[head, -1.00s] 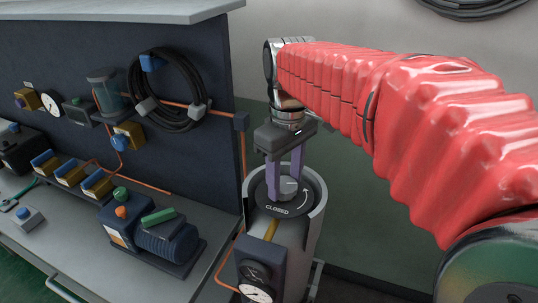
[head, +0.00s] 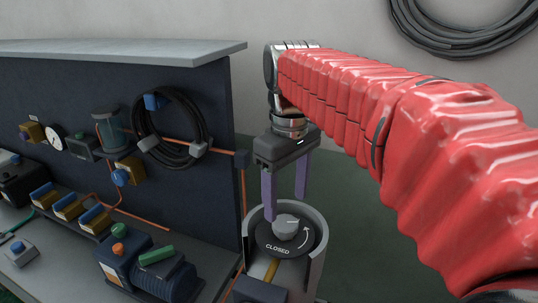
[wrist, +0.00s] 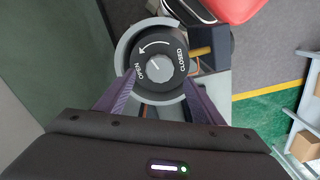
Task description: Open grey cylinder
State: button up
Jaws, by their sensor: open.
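The grey cylinder (head: 317,262) stands upright beside the bench in the head view. On its top is a black dial (head: 270,243) with a white curved arrow and the word CLOSED, and a grey knob (head: 286,228) in the middle. In the wrist view the dial (wrist: 153,42) shows both OPEN and CLOSED around the knob (wrist: 157,65). My gripper (head: 286,207) is open and empty above the knob, its two purple fingers apart and pointing down. The gripper's fingers (wrist: 158,88) also show on either side of the dial in the wrist view.
A bench (head: 60,262) with a dark panel (head: 75,90) stands close on the left, carrying valves, a hose coil (head: 205,120) and a motor unit (head: 160,275). An orange pipe (head: 243,190) runs near the cylinder. Floor to the right of the cylinder looks clear.

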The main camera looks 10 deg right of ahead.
aim_at(286, 223)
notch_tip(286, 223, up, 8)
jog(key=shift+f, duration=0.15)
jog(key=shift+s, duration=0.1)
dwell(0.5)
